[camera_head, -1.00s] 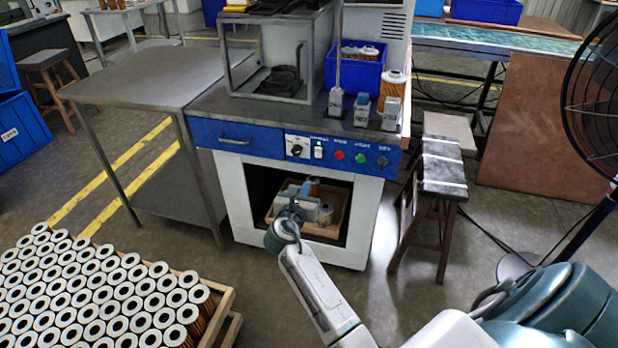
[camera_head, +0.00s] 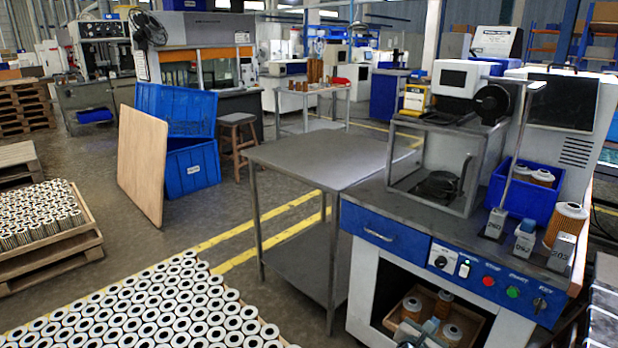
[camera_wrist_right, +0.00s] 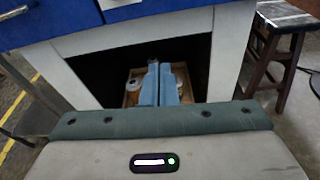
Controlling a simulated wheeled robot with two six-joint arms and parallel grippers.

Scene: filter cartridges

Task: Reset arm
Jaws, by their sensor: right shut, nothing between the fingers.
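My right gripper (camera_head: 428,328) shows at the bottom edge of the head view, in front of the open lower bay of the workbench (camera_head: 440,215). In the right wrist view its two blue-grey fingers (camera_wrist_right: 159,82) are together, with nothing between them. Beyond them, inside the bay, is a wooden tray (camera_wrist_right: 129,99) holding filter cartridges. In the head view the tray (camera_head: 482,326) shows several cartridges (camera_head: 444,304). I cannot tell whether the fingers reach over the tray's edge. My left gripper is not in view.
A grey metal table (camera_head: 320,155) stands left of the workbench. A pallet of white-topped cartridges (camera_head: 165,310) fills the lower left. Blue crates (camera_head: 190,165) and a wooden board (camera_head: 142,165) stand further back. A stool (camera_wrist_right: 285,40) is right of the bay.

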